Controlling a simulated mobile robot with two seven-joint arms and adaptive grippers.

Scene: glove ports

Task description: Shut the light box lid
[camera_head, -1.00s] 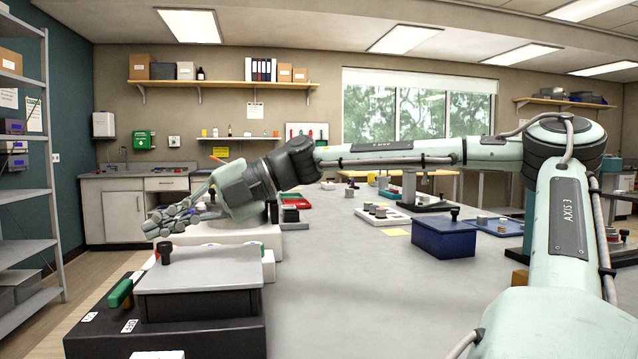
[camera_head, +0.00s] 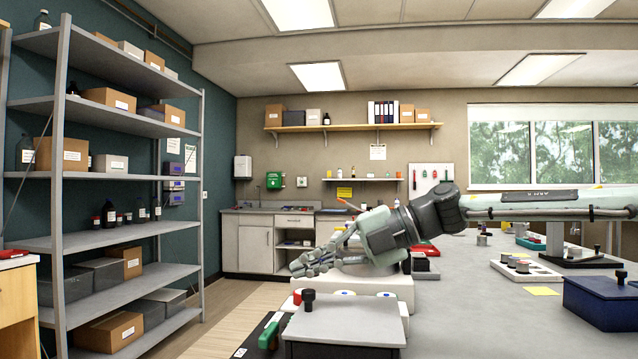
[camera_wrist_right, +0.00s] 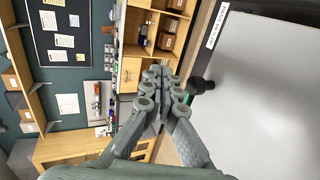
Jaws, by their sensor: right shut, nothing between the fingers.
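The grey lid (camera_head: 345,322) with a black knob (camera_head: 309,300) lies flat, as far as I can see, on a dark box at the bottom of the head view; I take it for the light box lid. A green handle (camera_head: 269,335) is at its left side. In the right wrist view the lid (camera_wrist_right: 265,90) is a large pale panel at the right, with the knob (camera_wrist_right: 200,86) at its edge. My right gripper (camera_head: 300,268) is shut and empty, above and close to the knob; it also shows in the wrist view (camera_wrist_right: 158,76). My left gripper is out of view.
A white block (camera_head: 365,283) stands behind the lid. A blue box (camera_head: 605,303) with a black knob and a white tray (camera_head: 525,270) are to the right on the bench. Grey shelving (camera_head: 120,245) stands at the left, with open floor between. The bench middle is clear.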

